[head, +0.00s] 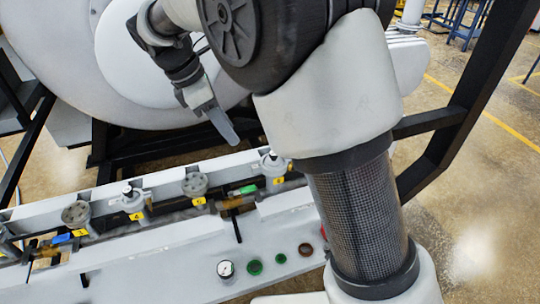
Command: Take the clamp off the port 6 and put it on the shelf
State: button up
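The port 6 clamp (272,165) is a small grey fitting with a pale knob on top. It sits above a yellow label (278,180) on the white rail, just left of my arm. The label's digit is small but looks like a 6. My gripper (222,127) hangs above and to the left of this port, apart from it. Its grey fingers overlap in this view, so their opening is unclear. The white shelf (180,268) runs along the front, below the row of ports.
Other ports (195,184) with yellow labels line the rail to the left. A gauge (226,268), a green ring (255,267), a smaller green piece and a brown ring (305,249) lie on the shelf. A large white vessel (150,60) stands behind. The shelf's left part looks fairly clear.

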aim_at(256, 166)
jog(key=b+x, duration=0.1)
jog(key=x, duration=1.3)
jog(key=shift+w+d+f, duration=0.15)
jog(key=shift+w+f, duration=0.1)
jog(key=shift+f, duration=0.1)
grip_shut()
